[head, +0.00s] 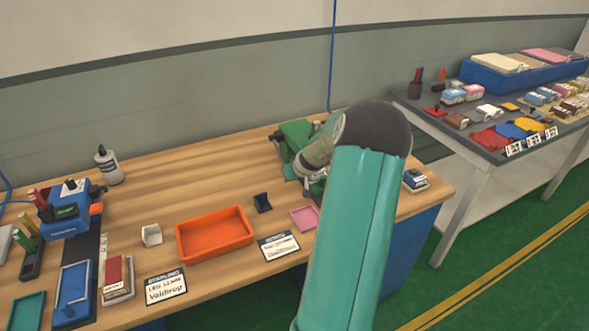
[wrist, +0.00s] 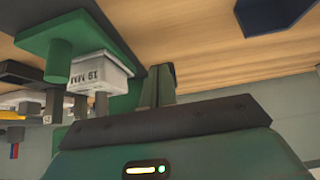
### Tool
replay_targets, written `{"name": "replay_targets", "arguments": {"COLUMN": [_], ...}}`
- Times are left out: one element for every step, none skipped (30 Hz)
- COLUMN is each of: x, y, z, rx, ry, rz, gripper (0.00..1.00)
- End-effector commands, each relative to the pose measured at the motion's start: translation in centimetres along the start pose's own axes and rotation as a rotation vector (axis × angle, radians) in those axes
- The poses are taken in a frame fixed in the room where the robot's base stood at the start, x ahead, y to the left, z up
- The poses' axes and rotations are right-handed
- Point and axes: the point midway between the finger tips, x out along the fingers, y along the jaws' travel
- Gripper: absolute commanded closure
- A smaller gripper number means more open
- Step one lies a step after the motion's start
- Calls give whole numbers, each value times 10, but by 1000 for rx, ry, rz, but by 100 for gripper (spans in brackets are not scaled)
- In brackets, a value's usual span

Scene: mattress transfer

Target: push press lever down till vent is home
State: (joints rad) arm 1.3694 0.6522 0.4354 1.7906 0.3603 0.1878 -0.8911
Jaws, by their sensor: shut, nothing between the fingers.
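The green press (head: 296,131) stands at the right part of the wooden bench in the head view, largely hidden behind my arm. In the wrist view a green plate (wrist: 95,20) with a green stub (wrist: 57,62) is at the upper left, beside a white block (wrist: 103,72) with printed marks. I cannot tell which part is the lever, and the vent is not clearly made out. My gripper (wrist: 160,82) is shut and empty, its fingers close beside the white block and green parts. Contact cannot be told. In the head view my gripper is mostly hidden.
An orange tray (head: 214,234), a small dark blue block (head: 262,203), a pink tray (head: 304,218) and label cards (head: 279,246) lie left of my arm. A blue machine (head: 72,211) stands at the far left. A second table (head: 440,125) with parts stands right.

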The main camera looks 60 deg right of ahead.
Motion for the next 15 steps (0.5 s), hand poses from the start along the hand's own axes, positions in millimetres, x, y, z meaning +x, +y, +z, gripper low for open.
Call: {"name": "replay_targets", "arguments": {"x": [4, 6, 8, 9, 10, 11, 12, 13, 14, 14, 15, 15, 15, 15, 15], "y": [-1, -1, -1, -1, -1, -2, -2, -2, -2, -2, -2, -2, -2, -2, -2], "z": [4, 5, 6, 6, 7, 8, 9, 9, 10, 10, 10, 11, 11, 11, 11], "rx": [1, 1, 1, 1, 0, 0, 1, 1, 1, 1, 1, 1, 1, 1, 1], "ry": [-4, -4, -4, -4, -5, -5, -5, -6, -6, -7, -7, -8, -8, -8, -8], "rz": [-3, -3, -3, -3, -3, -3, -3, -3, -4, -4, -4, -4, -4, -4, -4], "gripper": [100, 100, 100, 100, 100, 100, 100, 100, 100, 100, 100, 100, 100, 100, 100]}}
